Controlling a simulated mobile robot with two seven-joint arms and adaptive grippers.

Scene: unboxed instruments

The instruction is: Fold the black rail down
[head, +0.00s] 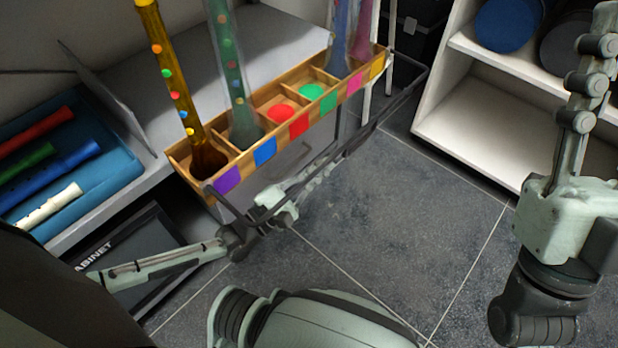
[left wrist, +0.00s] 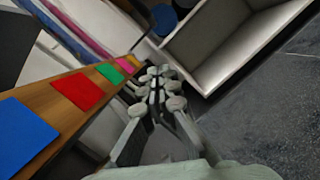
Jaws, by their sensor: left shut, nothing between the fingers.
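The black rail (head: 402,98) is a thin dark bar along the front of the wooden box (head: 214,158). It stands out from the box front, with a bent arm at the left end and another at the right end. My left gripper (head: 328,170) is below the box front, its fingers pointing right along the rail's middle. It is shut with nothing held; whether it touches the rail is unclear. In the left wrist view the shut fingers (left wrist: 155,82) lie right of the box's colored squares. My right gripper (head: 602,14) is at the right, pointing up, away from the rail.
The box holds a yellow tube (head: 168,60), a green tube (head: 228,70) and more tubes at its far end. A blue tray (head: 120,165) of recorders is at left. A white shelf (head: 480,120) stands right. The tiled floor (head: 420,220) between is clear.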

